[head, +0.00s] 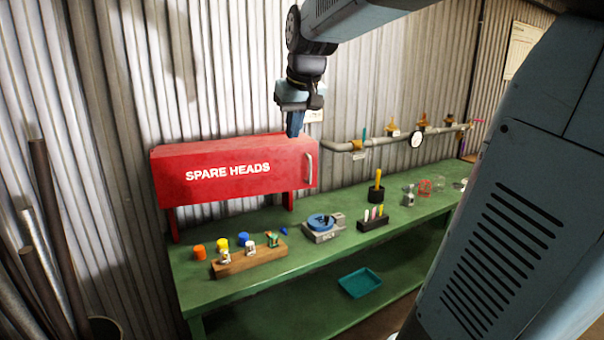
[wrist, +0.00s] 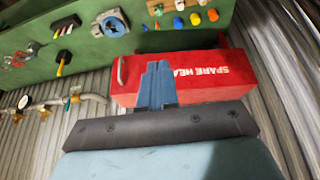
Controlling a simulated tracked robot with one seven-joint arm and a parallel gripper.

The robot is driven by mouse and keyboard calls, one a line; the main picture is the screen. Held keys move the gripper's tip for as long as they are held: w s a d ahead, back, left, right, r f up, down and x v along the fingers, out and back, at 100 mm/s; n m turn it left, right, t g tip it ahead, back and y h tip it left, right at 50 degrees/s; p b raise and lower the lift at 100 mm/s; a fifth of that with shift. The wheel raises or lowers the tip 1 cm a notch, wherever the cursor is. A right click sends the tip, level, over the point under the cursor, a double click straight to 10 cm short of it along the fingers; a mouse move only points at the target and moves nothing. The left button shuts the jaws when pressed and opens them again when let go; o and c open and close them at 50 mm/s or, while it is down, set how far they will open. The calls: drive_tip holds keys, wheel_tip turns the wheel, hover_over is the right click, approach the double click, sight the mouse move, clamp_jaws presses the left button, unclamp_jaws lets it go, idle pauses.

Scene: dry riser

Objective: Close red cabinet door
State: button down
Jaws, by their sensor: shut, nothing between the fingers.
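The red cabinet (head: 225,150) stands on legs at the back of the green bench, against the corrugated wall. Its red door (head: 230,188) reads "SPARE HEADS" and has a pale handle (head: 309,165) at the right end. The door looks flat against the cabinet front, with no clear gap visible. My gripper (head: 296,124) is shut and empty, pointing down near the cabinet's upper right corner. In the wrist view, the view is upside down; the gripper fingers (wrist: 157,86) overlap the door (wrist: 205,72) beside the handle (wrist: 121,70). I cannot tell whether they touch it.
The green bench (head: 270,275) holds a wooden block (head: 248,260) with small heads, coloured caps, a blue device (head: 321,224) and a black holder (head: 373,223). A pipe with a gauge (head: 416,139) runs right of the cabinet. A teal tray (head: 360,282) lies on the lower shelf.

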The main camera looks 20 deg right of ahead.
drive_tip(key=s+a+f, duration=0.1)
drive_tip(key=s+f, duration=0.4)
drive_tip(key=s, duration=0.4)
drive_tip(key=m+t+h, duration=0.1)
drive_tip(key=t, duration=1.2)
approach(299, 169)
drive_tip(key=w, duration=0.7)
drive_tip(key=shift+d, duration=0.2)
